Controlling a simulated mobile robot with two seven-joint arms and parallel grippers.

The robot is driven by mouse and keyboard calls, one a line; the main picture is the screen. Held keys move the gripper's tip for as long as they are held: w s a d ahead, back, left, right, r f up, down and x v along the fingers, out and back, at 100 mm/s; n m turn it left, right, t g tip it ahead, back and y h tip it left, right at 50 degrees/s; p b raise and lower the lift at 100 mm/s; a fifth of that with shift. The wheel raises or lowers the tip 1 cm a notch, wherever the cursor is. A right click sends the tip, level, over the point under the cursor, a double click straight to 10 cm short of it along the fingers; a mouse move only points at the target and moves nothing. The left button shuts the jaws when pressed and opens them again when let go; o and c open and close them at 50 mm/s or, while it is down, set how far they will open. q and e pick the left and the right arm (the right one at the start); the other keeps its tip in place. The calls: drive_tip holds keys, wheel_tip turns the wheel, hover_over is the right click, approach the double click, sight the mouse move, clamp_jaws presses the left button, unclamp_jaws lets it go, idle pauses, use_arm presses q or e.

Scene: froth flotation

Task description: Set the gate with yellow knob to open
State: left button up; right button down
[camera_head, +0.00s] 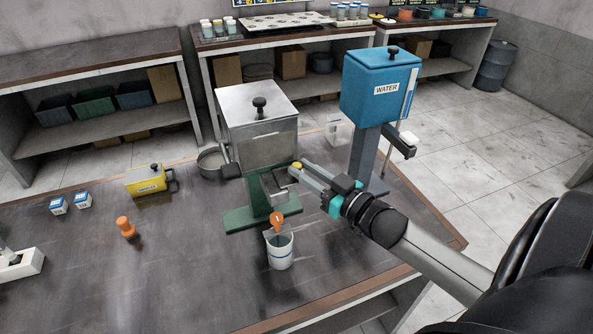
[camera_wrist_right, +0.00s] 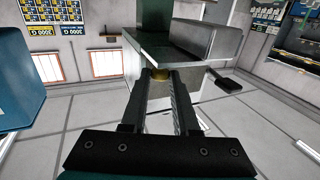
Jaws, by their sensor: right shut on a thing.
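The yellow knob (camera_head: 297,166) of the gate sits at the front right of the grey metal hopper machine (camera_head: 258,130) on its green stand (camera_head: 248,217). My right gripper (camera_head: 300,170) reaches in from the right and is shut on the yellow knob. In the right wrist view the knob (camera_wrist_right: 160,74) shows between the fingertips, under the green plate (camera_wrist_right: 160,55). The gate itself is mostly hidden by the fingers, so its position cannot be told. My left gripper is not in view.
A white beaker (camera_head: 280,252) with an orange round tag (camera_head: 277,219) stands below the machine's front. The blue water tank (camera_head: 380,88) stands close behind my right arm. A yellow box (camera_head: 146,181), an orange knobbed piece (camera_head: 126,227) and a pan (camera_head: 211,160) are at left.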

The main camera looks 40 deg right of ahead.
drive_tip(key=c, duration=0.8)
unclamp_jaws()
drive_tip(key=shift+s+d, duration=0.1)
drive_tip(key=shift+d, duration=0.15)
drive_tip(key=shift+o, duration=0.6)
drive_tip(key=shift+a, duration=0.1)
drive_tip(key=s+d+b, duration=0.1)
drive_tip(key=s+d, duration=0.1)
drive_tip(key=s, duration=1.3)
drive_tip(key=shift+d, duration=0.2)
